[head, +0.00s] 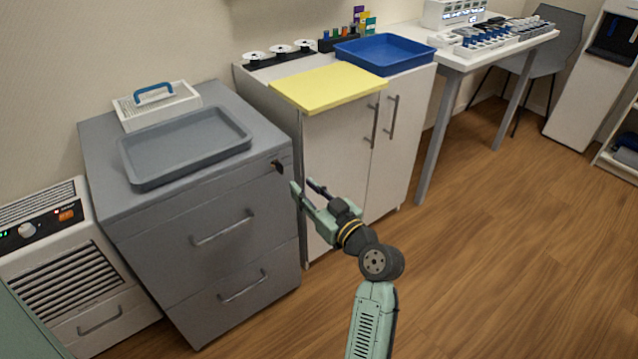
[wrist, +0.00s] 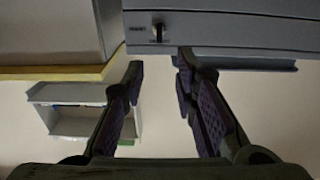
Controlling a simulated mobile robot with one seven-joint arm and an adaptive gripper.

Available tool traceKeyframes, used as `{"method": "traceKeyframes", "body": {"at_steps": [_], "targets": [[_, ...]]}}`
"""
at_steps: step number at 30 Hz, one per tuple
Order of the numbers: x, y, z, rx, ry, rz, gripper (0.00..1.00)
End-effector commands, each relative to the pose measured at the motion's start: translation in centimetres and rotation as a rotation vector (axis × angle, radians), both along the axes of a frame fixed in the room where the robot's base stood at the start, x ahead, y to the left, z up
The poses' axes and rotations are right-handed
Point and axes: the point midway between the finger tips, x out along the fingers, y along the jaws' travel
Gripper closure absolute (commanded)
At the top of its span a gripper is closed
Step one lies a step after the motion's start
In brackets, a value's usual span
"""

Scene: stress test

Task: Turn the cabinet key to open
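The grey drawer cabinet (head: 190,215) stands at the left in the head view, with two drawers and bar handles. Its small dark key (head: 278,166) sits in a lock near the upper right corner of the front. In the wrist view the key (wrist: 158,32) shows as a dark upright piece on the grey cabinet front (wrist: 230,28), beside a small unreadable label. My gripper (head: 303,187) is open and empty, a little right of and below the key in the head view. In the wrist view the fingers (wrist: 160,75) are spread, with the key beyond the gap between them.
A white cabinet (head: 345,150) with a yellow board (head: 328,86) and blue tray (head: 385,52) stands right of the grey cabinet. A grey tray (head: 185,146) and white basket (head: 157,106) lie on the grey cabinet. The wooden floor (head: 500,250) at right is clear.

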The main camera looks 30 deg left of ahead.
Motion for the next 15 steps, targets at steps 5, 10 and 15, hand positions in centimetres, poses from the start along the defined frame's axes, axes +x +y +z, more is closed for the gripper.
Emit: {"method": "traceKeyframes", "body": {"at_steps": [5, 10, 15], "targets": [[0.4, 1.0, -0.3, -0.004, 0.007, 0.009, 0.73], [1.6, 3.8, -0.1, -0.003, 0.007, 0.008, 0.73], [2.8, 6.8, -0.1, -0.003, 0.007, 0.007, 0.73]]}}
